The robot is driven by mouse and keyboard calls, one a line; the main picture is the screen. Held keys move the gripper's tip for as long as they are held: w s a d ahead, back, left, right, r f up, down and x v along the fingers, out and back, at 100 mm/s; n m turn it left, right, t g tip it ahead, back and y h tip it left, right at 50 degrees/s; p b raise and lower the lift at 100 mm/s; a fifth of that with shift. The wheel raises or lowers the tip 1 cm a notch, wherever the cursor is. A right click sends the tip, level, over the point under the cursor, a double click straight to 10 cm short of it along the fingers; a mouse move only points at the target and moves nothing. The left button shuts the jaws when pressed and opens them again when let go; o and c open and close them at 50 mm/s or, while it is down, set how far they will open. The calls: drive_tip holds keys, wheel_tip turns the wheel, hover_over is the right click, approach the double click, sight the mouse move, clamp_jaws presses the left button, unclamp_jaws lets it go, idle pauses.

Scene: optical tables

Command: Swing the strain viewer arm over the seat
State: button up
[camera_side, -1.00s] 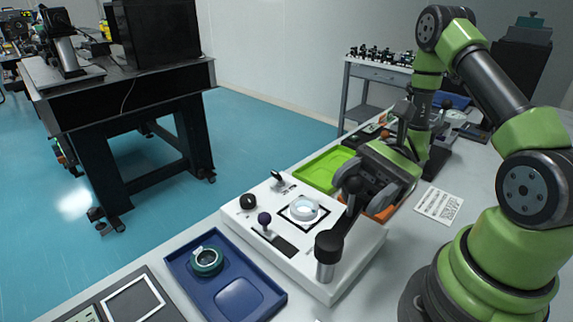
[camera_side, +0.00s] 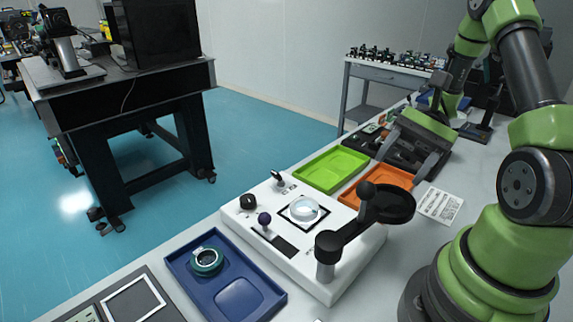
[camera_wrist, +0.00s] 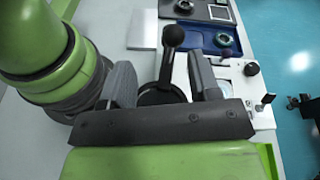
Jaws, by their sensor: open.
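The strain viewer arm (camera_side: 345,234) is a black bar on a post at the front right of the white station. Its round black ring head (camera_side: 393,207) hangs out past the station's right edge, and a black ball knob (camera_side: 367,190) stands on it. The seat (camera_side: 304,208), a pale round disc in a black square frame, lies uncovered to the left of the arm. My gripper (camera_side: 408,155) is open and empty, behind and right of the knob, over the trays.
A green tray (camera_side: 331,168) and an orange tray (camera_side: 397,179) lie behind the station. A blue tray (camera_side: 181,262) with a green-ringed part (camera_side: 206,260) is at front left. A purple-knobbed lever (camera_side: 264,219) and a black dial (camera_side: 248,202) stand on the station.

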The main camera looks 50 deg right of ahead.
drive_tip(key=s+a+r+n+t+h, duration=0.2)
drive_tip(key=a+r+n+t+h, duration=0.6)
drive_tip(key=r+n+h, duration=0.4)
drive_tip(key=w+r+m+g+h, duration=0.1)
drive_tip(key=w+m+g, duration=0.15)
drive_tip(key=w, duration=0.25)
drive_tip(key=w+r+m+g, duration=0.1)
drive_tip(key=w+m, duration=0.2)
drive_tip(key=w, duration=0.2)
drive_tip(key=w+d+f+m+g, duration=0.25)
drive_tip(key=w+f, duration=0.25)
drive_tip(key=w, duration=0.4)
drive_tip(key=w+d+f+m, duration=0.1)
drive_tip(key=w+f+m, duration=0.1)
drive_tip(key=f, duration=0.5)
drive_tip(key=w+d+f+m+g+y, duration=0.1)
drive_tip(key=w+d+f+m, duration=0.1)
drive_tip(key=f, duration=0.5)
drive_tip(key=w+d+f+m+g+y, duration=0.1)
drive_tip(key=w+d+f+m, duration=0.1)
drive_tip(key=f, duration=0.4)
drive_tip(key=shift+w+f+m, duration=0.4)
drive_tip(key=shift+w+m, duration=0.1)
drive_tip(key=shift+w, duration=0.25)
